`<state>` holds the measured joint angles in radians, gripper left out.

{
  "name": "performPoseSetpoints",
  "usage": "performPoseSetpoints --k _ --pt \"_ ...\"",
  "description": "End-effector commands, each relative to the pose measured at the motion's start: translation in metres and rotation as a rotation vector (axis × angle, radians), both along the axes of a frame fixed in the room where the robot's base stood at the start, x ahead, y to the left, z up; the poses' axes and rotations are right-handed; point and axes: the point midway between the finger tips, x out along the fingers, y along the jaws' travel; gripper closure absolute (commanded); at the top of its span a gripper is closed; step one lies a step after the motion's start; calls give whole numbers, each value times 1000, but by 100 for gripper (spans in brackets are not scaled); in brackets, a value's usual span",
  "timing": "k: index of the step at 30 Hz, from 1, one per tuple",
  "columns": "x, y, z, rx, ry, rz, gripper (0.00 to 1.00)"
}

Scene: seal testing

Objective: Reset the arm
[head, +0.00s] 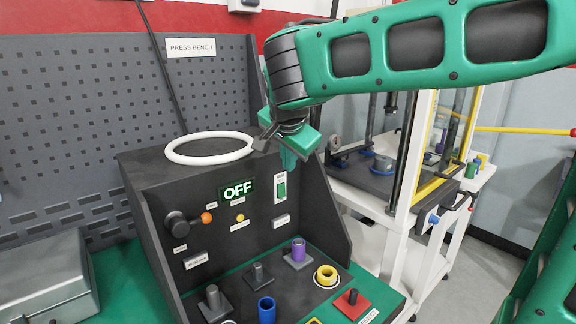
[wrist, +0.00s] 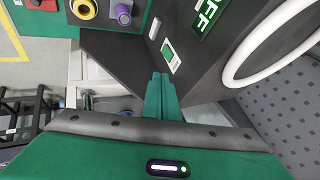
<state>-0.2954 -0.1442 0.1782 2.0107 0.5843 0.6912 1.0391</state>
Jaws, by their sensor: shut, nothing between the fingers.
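My green arm reaches in from the upper right of the head view. My gripper (head: 292,160) points down beside the right wall of the dark control console (head: 140,165). In the wrist view its two green fingers (wrist: 160,80) are together, with nothing between them. The fingertips are near the white-framed green switch (head: 280,188), which also shows in the wrist view (wrist: 168,52). I cannot tell whether they touch the console. The display (head: 238,190) reads OFF.
A white ring (head: 210,148) lies on the console top. A grey case (head: 45,280) is left. A framed press station (head: 400,170) stands right.

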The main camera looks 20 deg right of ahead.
Motion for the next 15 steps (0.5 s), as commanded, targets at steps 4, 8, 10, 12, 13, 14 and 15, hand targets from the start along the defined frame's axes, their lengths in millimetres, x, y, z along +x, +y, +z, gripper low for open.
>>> performPoseSetpoints --k 4,8,10,12,13,14,15 --pt "0 0 0 0 0 0 100" --pt "-1 -2 -1 -2 4 0 100" --pt "-5 -12 -5 -13 20 2 100" --pt "-14 -31 -12 -33 53 9 100" --pt "-21 -42 -16 -45 74 15 100" --pt "-28 -55 -22 -57 100 22 100" --pt "-41 -73 -30 -72 138 34 100"
